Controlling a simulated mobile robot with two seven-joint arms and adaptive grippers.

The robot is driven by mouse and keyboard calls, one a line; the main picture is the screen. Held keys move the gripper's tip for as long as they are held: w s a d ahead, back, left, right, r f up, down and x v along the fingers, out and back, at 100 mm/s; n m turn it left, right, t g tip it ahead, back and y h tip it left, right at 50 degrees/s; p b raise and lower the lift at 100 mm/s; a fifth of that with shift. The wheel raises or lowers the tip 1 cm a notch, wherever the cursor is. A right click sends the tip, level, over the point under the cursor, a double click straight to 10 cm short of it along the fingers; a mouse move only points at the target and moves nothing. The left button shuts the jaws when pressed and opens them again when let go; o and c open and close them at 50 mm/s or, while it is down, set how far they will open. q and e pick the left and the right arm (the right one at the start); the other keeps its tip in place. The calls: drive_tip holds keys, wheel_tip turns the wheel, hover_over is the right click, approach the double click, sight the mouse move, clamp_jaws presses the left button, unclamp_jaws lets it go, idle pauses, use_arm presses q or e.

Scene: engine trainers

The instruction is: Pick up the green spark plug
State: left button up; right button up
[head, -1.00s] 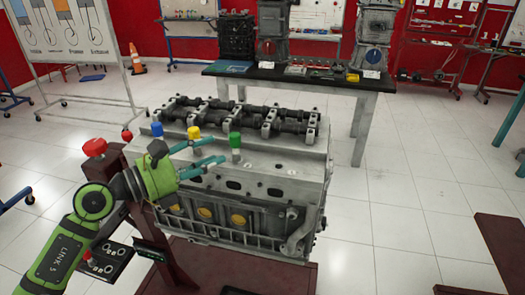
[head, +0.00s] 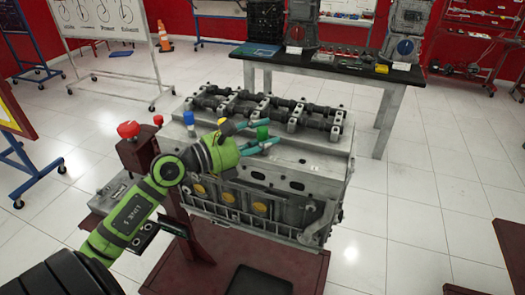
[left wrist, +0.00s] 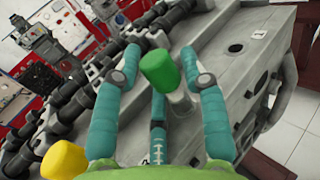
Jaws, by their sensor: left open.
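The green spark plug (head: 263,133) stands upright on the top of the grey engine block. In the left wrist view its green cap (left wrist: 160,72) and pale lower part show between the fingers. My left gripper (head: 271,133) is open, with its teal fingers on either side of the plug and a visible gap to them. A yellow plug (head: 225,125) is partly hidden behind my left gripper, and its cap also shows at the lower left of the left wrist view (left wrist: 64,160). A blue plug (head: 189,119) stands further left. My right gripper is not in view.
The engine block (head: 330,165) rests on a dark red stand and carries black camshafts (head: 265,108) behind the plugs. A red button (head: 128,129) stands at its left. A table (head: 350,71) with engine parts is behind. The floor at right is mostly clear.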

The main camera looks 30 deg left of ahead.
use_arm(q)
drive_tip(key=c, duration=0.8)
drive_tip(key=shift+c, duration=0.3)
drive_tip(key=shift+r, duration=0.1)
